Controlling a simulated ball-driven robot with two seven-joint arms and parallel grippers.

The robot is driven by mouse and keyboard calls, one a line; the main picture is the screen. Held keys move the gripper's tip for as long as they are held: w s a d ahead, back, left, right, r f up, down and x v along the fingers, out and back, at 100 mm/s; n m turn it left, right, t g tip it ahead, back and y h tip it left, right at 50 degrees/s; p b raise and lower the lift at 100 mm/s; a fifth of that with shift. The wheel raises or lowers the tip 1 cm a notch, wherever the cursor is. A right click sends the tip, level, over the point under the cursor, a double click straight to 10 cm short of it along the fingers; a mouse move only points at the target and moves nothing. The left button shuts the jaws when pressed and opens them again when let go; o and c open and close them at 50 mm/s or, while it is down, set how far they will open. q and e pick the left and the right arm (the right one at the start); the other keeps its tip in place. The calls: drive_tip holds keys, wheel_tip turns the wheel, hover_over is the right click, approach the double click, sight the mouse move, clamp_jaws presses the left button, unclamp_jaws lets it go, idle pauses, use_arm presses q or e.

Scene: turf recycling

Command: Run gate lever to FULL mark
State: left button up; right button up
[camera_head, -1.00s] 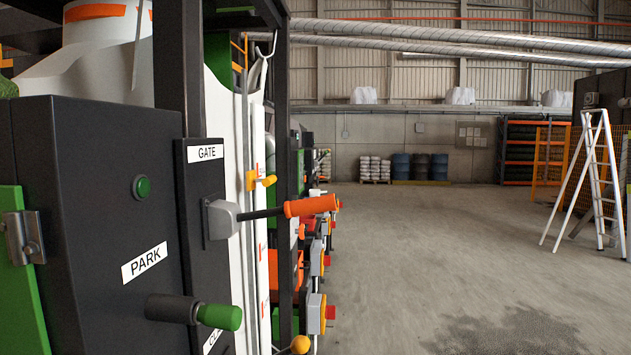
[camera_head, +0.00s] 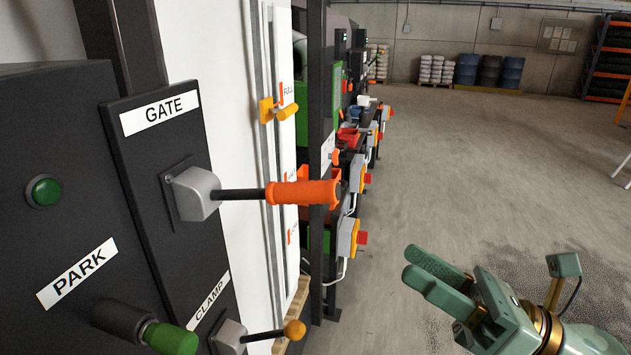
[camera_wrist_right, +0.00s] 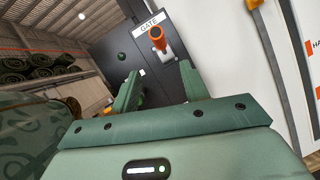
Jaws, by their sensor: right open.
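The gate lever (camera_head: 300,193) has an orange grip on a dark rod from a grey pivot block (camera_head: 197,192) under the GATE label (camera_head: 160,113). It sticks out to the right, roughly level. A yellow pointer (camera_head: 278,110) sits on the rail beside a FULL mark (camera_head: 288,92) on the white panel. My right gripper (camera_head: 418,276) is open and empty, to the right of the lever and below it, apart from it. In the right wrist view the orange grip end (camera_wrist_right: 157,35) shows above and beyond the open fingers (camera_wrist_right: 160,88). My left gripper is not in view.
Below are the CLAMP lever (camera_head: 270,336) with a yellow knob and a green-tipped PARK handle (camera_head: 168,338). A dark post (camera_head: 318,150) and boxes with red buttons (camera_head: 350,238) stand behind the gate lever. Open concrete floor (camera_head: 450,170) lies to the right.

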sight(303, 203)
drive_tip(key=p+x, duration=0.9)
drive_tip(key=x, duration=0.6)
drive_tip(key=shift+a+r+p, duration=0.3)
drive_tip(key=shift+p, duration=0.05)
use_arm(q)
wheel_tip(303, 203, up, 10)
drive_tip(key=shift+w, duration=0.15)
use_arm(e)
drive_tip(key=shift+w+a, duration=0.15)
drive_tip(key=shift+a, duration=0.2)
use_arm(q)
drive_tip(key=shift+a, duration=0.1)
